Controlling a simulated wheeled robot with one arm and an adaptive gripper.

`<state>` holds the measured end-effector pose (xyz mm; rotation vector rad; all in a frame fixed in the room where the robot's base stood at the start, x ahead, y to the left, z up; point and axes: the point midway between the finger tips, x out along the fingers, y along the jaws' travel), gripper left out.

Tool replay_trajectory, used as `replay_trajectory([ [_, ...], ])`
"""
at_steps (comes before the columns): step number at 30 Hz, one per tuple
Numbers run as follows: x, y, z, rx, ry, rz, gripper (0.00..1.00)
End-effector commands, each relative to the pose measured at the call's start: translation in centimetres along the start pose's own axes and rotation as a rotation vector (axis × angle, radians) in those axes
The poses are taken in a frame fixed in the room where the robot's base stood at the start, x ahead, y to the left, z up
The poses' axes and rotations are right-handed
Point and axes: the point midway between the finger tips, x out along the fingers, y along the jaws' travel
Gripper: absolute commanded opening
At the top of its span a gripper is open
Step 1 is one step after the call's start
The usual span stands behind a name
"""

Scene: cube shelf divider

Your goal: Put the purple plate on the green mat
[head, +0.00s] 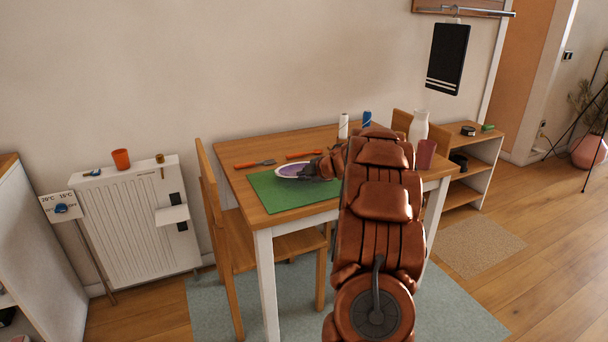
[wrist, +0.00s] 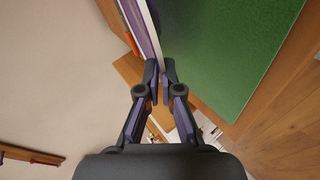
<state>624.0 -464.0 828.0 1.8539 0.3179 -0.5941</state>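The purple plate (head: 292,170), white-rimmed with a purple middle, shows in the head view over the back part of the green mat (head: 280,196). My gripper (head: 312,172) reaches its right side. In the wrist view the plate (wrist: 142,22) is nearly edge-on, and its rim runs between my two fingertips (wrist: 160,78), which are closed on it. The green mat (wrist: 235,45) lies to the right of the plate there. I cannot tell whether the plate touches the mat.
The wooden table (head: 236,178) also bears orange-handled utensils (head: 256,164), a white bottle (head: 343,126), a blue item (head: 367,118), a white vase (head: 419,128) and a red cup (head: 426,153). A chair (head: 210,185) stands at the left. My arm hides the table's right part.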

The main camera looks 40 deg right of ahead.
Motion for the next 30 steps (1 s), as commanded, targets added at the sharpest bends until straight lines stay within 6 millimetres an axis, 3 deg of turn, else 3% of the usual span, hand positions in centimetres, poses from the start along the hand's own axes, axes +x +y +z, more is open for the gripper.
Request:
replay_trajectory([
  [9,0.09,-0.13,0.07,-0.001,0.000,0.001,0.00],
  [19,0.10,-0.17,0.08,0.000,0.000,0.001,0.35],
  [25,0.11,-0.18,0.08,0.000,0.000,0.001,0.35],
  [30,0.12,-0.21,0.09,0.000,0.000,0.000,0.53],
])
